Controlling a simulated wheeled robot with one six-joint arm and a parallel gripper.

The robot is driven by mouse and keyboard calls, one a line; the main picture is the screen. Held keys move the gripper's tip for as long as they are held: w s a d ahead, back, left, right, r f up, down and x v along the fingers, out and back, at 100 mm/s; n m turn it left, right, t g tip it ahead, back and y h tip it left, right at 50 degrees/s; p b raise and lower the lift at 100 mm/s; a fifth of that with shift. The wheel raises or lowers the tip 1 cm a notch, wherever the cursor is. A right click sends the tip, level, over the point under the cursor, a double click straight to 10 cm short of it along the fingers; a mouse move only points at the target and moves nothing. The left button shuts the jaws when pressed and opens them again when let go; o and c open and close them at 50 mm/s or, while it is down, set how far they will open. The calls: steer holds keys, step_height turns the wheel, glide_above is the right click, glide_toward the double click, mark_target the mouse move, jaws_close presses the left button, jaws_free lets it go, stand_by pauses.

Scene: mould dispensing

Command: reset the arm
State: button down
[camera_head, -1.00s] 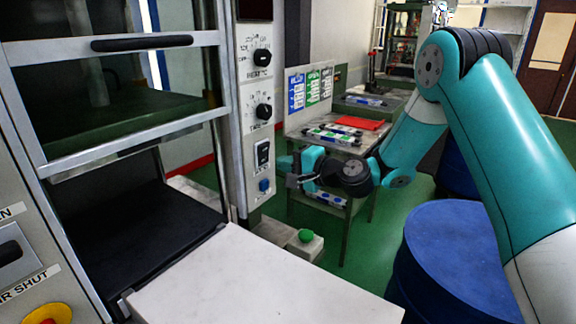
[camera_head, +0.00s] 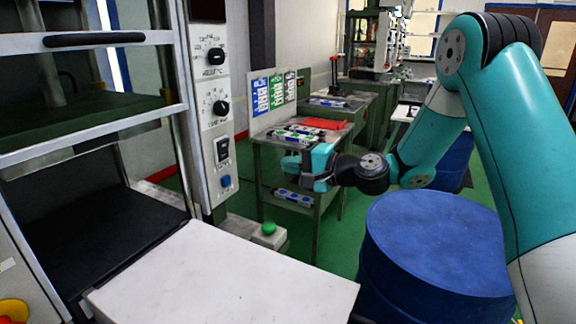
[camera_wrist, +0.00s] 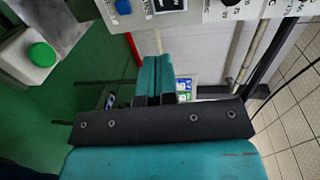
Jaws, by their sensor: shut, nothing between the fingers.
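My arm reaches in from the right in the head view, with its teal and black links bent. My gripper (camera_head: 290,163) is in front of the small metal table, clear of the control panel to its left. In the wrist view my gripper (camera_wrist: 154,62) shows its two teal fingers side by side and shut, with nothing between them. A green button (camera_wrist: 42,54) on a pale box is at the upper left of that view. The blue switch (camera_wrist: 123,6) of the panel is at its top edge.
The control panel (camera_head: 213,110) and the white worktop (camera_head: 225,285) stand left and front. A blue drum (camera_head: 435,235) stands under my arm. The metal table (camera_head: 335,138) holds a red item (camera_head: 322,124) and several tools. Green floor is open between them.

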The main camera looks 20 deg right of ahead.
steer(key=shift+d, duration=0.1)
steer(key=s+a+r+n+g, duration=0.4)
steer(key=s+a+n+g, duration=0.45)
steer(key=s, duration=0.45)
steer(key=s+d+n+g+h+p, duration=0.1)
steer(key=s+n+h, duration=0.6)
steer(key=s, duration=1.4)
steer(key=d+n+g, duration=0.1)
steer(key=g, duration=0.1)
steer(key=shift+d+f+g+p, duration=0.2)
steer(key=shift+d+g+p, duration=0.15)
steer(key=shift+d, duration=0.05)
